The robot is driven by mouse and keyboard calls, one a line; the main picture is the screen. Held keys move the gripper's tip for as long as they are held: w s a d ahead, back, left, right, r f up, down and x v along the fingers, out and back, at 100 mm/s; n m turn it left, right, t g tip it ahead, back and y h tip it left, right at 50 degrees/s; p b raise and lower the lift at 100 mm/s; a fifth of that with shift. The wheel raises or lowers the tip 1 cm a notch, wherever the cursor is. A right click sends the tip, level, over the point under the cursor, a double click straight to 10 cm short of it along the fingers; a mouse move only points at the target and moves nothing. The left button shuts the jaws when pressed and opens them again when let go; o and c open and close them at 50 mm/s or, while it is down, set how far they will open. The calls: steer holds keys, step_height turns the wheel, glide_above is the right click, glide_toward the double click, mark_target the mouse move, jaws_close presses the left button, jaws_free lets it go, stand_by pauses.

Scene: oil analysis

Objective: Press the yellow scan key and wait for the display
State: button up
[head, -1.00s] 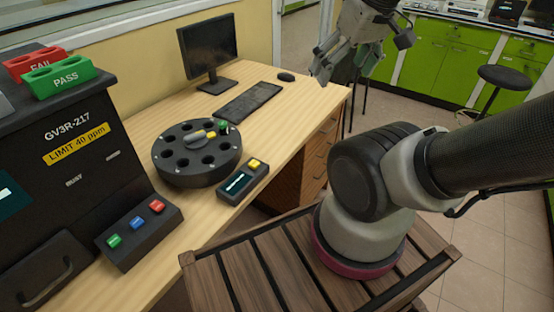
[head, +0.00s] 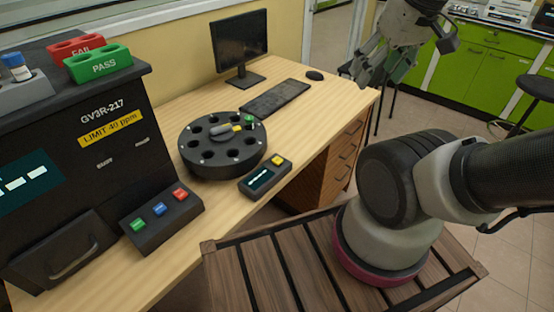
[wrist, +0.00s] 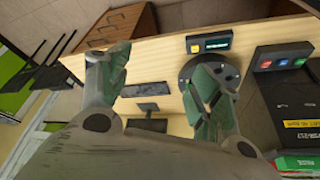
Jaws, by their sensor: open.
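The yellow key (head: 277,160) sits at the far end of a small dark handheld unit (head: 257,190) on the wooden desk. The unit's small display (head: 262,178) shows a pale line that I cannot read. In the wrist view the yellow key (wrist: 195,47) and the lit display (wrist: 217,44) show beyond the fingers. My gripper (head: 371,68) is raised at the upper right, past the desk's right edge and well apart from the key. In the wrist view its two greenish fingers (wrist: 160,85) are spread with nothing between them.
A round black carousel (head: 222,160) with several holes stands beside the unit. A black analyser (head: 75,150) with green, blue and red buttons (head: 160,209) is at left. FAIL (head: 85,46) and PASS (head: 98,64) racks stand on it. A monitor (head: 240,42) and keyboard (head: 276,98) are behind.

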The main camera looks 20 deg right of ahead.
jaws_close()
stand_by(1.3)
